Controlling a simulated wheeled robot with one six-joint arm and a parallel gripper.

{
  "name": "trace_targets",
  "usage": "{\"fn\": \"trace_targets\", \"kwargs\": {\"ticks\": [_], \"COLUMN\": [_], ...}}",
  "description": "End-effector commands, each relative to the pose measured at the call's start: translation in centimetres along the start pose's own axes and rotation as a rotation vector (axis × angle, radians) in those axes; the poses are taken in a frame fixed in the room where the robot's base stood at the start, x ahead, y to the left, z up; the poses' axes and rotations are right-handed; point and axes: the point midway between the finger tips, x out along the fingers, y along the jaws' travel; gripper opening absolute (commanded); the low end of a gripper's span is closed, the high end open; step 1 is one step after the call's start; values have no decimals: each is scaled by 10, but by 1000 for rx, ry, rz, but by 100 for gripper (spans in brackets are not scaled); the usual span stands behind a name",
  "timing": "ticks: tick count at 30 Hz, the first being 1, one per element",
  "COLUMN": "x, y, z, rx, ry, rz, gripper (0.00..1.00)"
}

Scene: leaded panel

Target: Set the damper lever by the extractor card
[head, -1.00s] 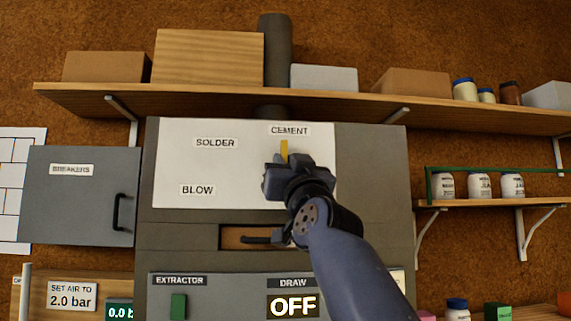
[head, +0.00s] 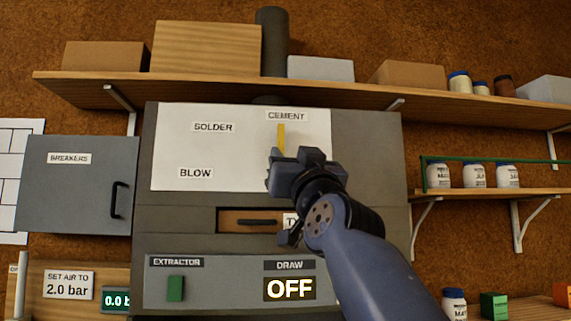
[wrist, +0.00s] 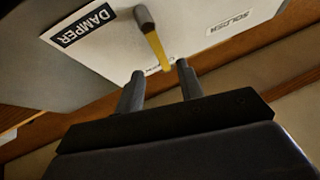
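The damper lever shows in the head view as a yellow bar (head: 281,137) pointing up at the CEMENT label (head: 286,116) on a white plate (head: 235,145). SOLDER and BLOW labels are at the plate's left. In the wrist view the yellow bar (wrist: 158,50) has a dark knob (wrist: 144,18) at one end, near the DAMPER label (wrist: 83,27). My gripper (wrist: 159,70) is open, its two fingers apart near the bar's far end; contact cannot be told. In the head view my gripper (head: 290,160) hides the lever's lower part. I cannot identify the extractor card.
Below the plate is a recess with a dark handle (head: 257,222) and a partly hidden label. A lower panel has a green EXTRACTOR switch (head: 175,288) and a DRAW display (head: 289,288) reading OFF. The breakers box (head: 75,185) is left; a jar shelf (head: 490,194) is right.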

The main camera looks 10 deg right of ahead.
Motion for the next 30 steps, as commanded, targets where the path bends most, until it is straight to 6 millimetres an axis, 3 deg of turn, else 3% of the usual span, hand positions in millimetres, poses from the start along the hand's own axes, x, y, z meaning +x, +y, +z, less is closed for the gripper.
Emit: {"fn": "trace_targets", "kwargs": {"ticks": [1, 6, 12, 23, 30], "x": [-14, -38, -49, -48, -24], "y": [0, 0, 0, 0, 0], "z": [4, 2, 0, 0, -3], "rx": [-1, -1, -1, 0, 0], "ry": [2, 2, 1, 0, -1], "rz": [0, 1, 1, 1, 0], "gripper": [36, 36, 36, 36, 36]}}
